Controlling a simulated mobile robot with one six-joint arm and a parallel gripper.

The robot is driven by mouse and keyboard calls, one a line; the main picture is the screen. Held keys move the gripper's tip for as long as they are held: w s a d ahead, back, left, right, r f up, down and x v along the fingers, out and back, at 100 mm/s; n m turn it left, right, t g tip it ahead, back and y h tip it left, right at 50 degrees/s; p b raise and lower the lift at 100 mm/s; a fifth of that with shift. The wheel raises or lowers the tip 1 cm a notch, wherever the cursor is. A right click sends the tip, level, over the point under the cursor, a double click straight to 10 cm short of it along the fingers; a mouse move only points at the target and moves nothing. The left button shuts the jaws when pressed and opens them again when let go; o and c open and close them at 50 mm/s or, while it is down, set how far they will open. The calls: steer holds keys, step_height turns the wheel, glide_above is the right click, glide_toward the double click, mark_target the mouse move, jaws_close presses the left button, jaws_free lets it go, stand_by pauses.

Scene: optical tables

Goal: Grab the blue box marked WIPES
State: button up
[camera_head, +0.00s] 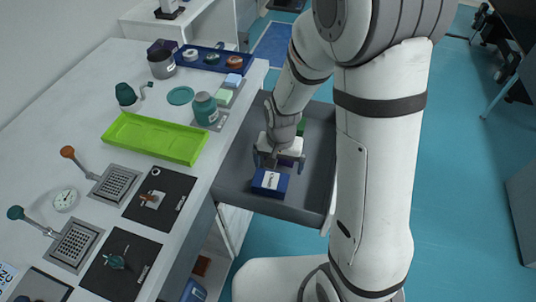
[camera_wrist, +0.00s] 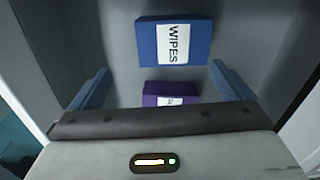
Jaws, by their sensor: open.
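The blue box marked WIPES (camera_wrist: 196,55) lies in a grey open drawer (camera_wrist: 115,12), with its white label facing up. In the head view the blue box (camera_head: 262,182) sits near the drawer's front part, just beyond my gripper's fingers. My gripper (camera_head: 279,161) is inside the drawer area, pointing down, open and empty. In the wrist view its two blue fingers (camera_wrist: 160,88) stand apart at left and right, with the blue box ahead of them. A purple box (camera_wrist: 152,100) with a white label lies between the fingers in that view, partly hidden by my gripper's body.
The drawer's walls stand close around my gripper. A green item (camera_head: 301,127) shows deeper in the drawer, partly hidden by my arm. The white table (camera_head: 95,83) on the left holds a lime-green tray (camera_head: 155,138), a teal jar (camera_head: 204,108) and several fixtures.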

mark_target(271, 179)
steer(key=shift+w+a+f+m+p, duration=0.1)
steer(key=shift+a+f+m+p, duration=0.2)
steer(key=shift+a+f+p, duration=0.6)
steer(key=shift+w+a+f, duration=0.1)
steer(key=shift+f, duration=2.05)
steer(key=shift+a+f, duration=0.1)
steer(key=shift+f, duration=2)
steer(key=c, duration=0.7)
steer(key=shift+o, duration=0.2)
steer(key=shift+r, duration=0.1)
